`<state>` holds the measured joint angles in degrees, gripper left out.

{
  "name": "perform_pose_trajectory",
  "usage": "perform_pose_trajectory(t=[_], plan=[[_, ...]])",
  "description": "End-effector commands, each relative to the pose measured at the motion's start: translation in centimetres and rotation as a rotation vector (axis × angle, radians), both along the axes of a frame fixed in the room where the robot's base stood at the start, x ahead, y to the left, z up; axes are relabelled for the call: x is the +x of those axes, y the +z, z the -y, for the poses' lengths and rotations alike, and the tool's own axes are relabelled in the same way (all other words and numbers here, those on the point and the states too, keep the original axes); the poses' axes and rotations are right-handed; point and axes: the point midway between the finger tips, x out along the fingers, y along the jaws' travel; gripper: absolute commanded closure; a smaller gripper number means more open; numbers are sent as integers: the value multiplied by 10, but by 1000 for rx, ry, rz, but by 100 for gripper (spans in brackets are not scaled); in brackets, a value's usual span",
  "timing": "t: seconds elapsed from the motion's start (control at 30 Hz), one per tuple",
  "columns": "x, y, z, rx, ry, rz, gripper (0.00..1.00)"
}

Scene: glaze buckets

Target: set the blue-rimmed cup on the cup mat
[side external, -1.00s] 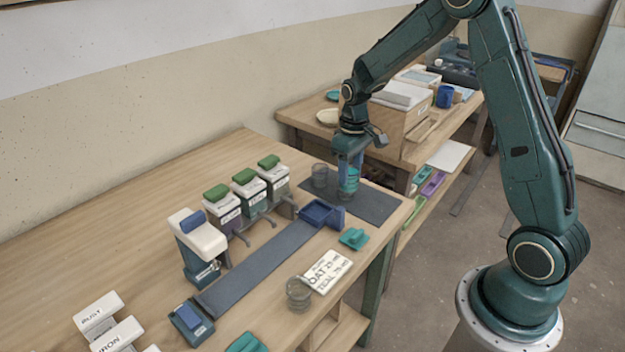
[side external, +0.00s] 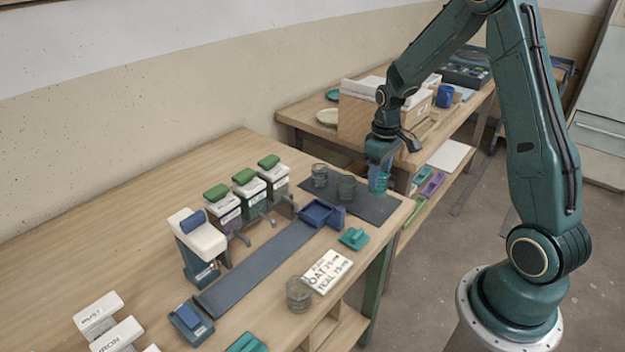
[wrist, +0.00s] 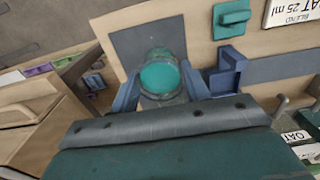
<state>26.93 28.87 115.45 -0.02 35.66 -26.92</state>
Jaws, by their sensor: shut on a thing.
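My gripper (side external: 379,178) is shut on a cup with teal contents (side external: 378,187), over the right part of the dark grey mat (side external: 375,211). In the wrist view the cup (wrist: 160,78) is between my fingers, with the mat (wrist: 140,40) beyond. I cannot tell whether its base touches the mat. A clear grey cup (side external: 346,188) stands on the mat to the left of my gripper. Another clear cup (side external: 319,176) stands at the mat's left end. A third (side external: 299,294) stands near the front edge. No blue rim is clear on any cup.
A lettered card (side external: 328,271) lies nearer the front.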

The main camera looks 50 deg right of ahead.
Motion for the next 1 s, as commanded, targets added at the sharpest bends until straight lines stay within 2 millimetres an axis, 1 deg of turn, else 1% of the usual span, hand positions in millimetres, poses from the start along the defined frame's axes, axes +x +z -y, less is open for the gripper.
perform_pose_trajectory(t=[0.7, 1.0], plan=[[-1, -44, -1, 2, 0, -2, 66], [0, -58, 0, 0, 0, -1, 66]])
